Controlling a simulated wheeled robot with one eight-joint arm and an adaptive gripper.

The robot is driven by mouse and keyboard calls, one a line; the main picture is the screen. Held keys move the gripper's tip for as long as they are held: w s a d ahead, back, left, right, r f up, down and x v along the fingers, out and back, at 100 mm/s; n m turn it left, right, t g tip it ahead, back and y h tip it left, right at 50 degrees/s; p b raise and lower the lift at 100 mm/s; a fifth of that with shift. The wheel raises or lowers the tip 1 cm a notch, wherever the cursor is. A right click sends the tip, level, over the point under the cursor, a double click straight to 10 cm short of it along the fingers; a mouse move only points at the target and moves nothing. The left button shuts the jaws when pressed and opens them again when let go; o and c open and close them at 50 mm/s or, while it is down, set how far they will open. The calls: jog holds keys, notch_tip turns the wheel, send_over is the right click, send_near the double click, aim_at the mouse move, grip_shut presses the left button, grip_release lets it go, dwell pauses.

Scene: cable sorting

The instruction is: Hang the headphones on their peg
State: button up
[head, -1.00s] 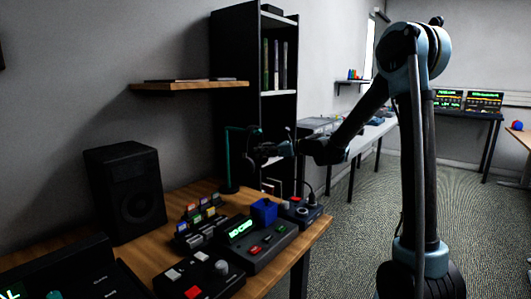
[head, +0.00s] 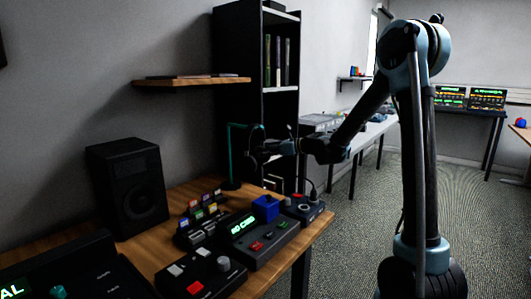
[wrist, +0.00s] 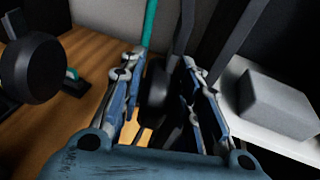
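The black headphones (head: 257,147) are at the end of my arm beside a teal stand (head: 231,160) at the back of the desk. In the wrist view one round ear cup (wrist: 30,68) is at upper left. Another dark rounded part (wrist: 157,88) shows between my fingers. My gripper (head: 279,147) reaches in from the right. A teal bar (wrist: 150,24) runs just beyond the fingers. Whether the headphones rest on the stand's arm is unclear.
Control boxes (head: 262,243), a blue cup (head: 265,208) and a black speaker (head: 128,185) stand on the wooden desk (head: 160,255). A tall black shelf (head: 240,65) rises behind the stand. A wall shelf (head: 190,82) hangs at left. Open floor lies right.

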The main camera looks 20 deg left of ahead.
jog(key=shift+o, duration=0.6)
jog(key=shift+d, duration=0.1)
jog(key=s+d+n+h, duration=0.2)
jog(key=s+d, duration=0.2)
jog(key=d, duration=0.6)
jog(key=s+d+n+h, duration=0.1)
jog(key=s+d+n, duration=0.25)
jog(key=d, duration=0.55)
jog(key=s+d+f+n+h, duration=0.4)
jog(key=s+d, duration=0.4)
jog(key=d, duration=0.2)
jog(key=s+d+f+n+h, duration=0.4)
jog(key=s+d+f+n, duration=0.1)
jog(key=s+d, duration=0.4)
jog(key=s+d+f+n+h, duration=0.4)
jog(key=s+d+f, duration=0.3)
jog(key=d, duration=0.5)
jog(key=shift+s+n, duration=0.55)
jog(key=shift+s, duration=0.55)
jog(key=shift+f, duration=0.1)
